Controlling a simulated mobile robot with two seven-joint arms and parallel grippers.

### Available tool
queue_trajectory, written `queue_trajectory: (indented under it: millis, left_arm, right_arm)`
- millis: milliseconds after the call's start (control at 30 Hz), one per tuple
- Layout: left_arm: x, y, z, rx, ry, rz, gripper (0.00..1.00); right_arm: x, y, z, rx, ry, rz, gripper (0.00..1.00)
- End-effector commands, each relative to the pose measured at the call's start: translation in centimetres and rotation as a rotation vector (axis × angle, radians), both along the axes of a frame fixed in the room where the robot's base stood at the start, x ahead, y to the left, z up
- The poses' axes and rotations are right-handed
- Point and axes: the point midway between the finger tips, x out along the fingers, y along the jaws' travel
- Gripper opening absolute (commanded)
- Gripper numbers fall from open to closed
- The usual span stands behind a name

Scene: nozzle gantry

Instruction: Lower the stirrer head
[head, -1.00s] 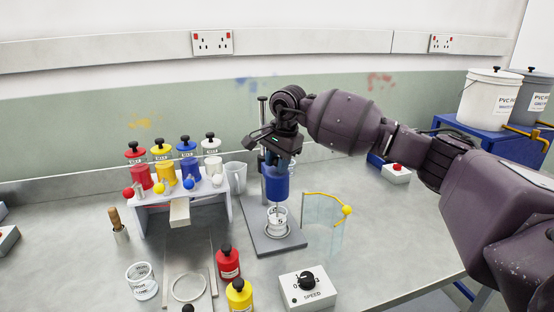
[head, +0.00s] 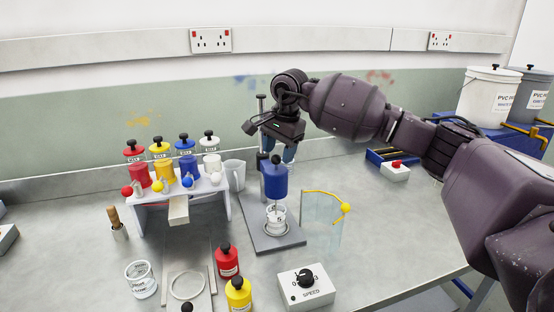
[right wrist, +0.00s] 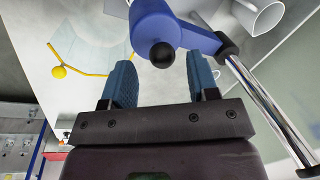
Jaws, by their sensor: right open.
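The blue stirrer head (head: 275,183) sits low on its upright post (head: 261,110), its thin rod reaching down to the white-banded beaker (head: 276,214) on the grey base plate (head: 262,238). A black knob (head: 276,159) tops the head. My right gripper (head: 280,153) is open, just above and behind the head. In the right wrist view, the head (right wrist: 150,18) and black knob (right wrist: 162,55) show between the spread blue fingers (right wrist: 162,78), apart from them; the steel post (right wrist: 262,100) is to the right. My left gripper is not in view.
A clear shield with a yellow rim (head: 322,218) stands right of the stirrer. The speed box (head: 306,290) and red and yellow bottles (head: 227,262) are in front.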

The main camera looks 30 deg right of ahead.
Motion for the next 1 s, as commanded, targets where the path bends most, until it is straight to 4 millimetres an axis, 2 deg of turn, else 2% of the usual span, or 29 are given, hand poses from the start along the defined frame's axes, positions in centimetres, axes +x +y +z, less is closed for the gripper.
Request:
queue_trajectory:
  millis: [33, 200, 400, 600, 1000]
  left_arm:
    - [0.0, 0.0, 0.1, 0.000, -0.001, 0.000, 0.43]
    - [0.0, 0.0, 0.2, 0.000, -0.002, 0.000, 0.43]
    - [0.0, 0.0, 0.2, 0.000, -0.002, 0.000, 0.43]
    - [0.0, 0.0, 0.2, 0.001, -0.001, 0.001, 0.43]
    - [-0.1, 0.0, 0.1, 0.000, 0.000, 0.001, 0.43]
  right_arm:
    - [-0.1, 0.0, 1.3, -0.001, -0.007, 0.001, 0.54]
    - [-0.6, -0.2, 4.3, 0.000, -0.010, 0.001, 0.54]
    - [-1.0, -0.3, 6.6, 0.000, -0.010, 0.001, 0.54]
    - [-1.1, -0.3, 7.3, 0.001, -0.009, 0.002, 0.54]
    - [-1.1, -0.3, 7.3, 0.001, -0.009, 0.002, 0.54]
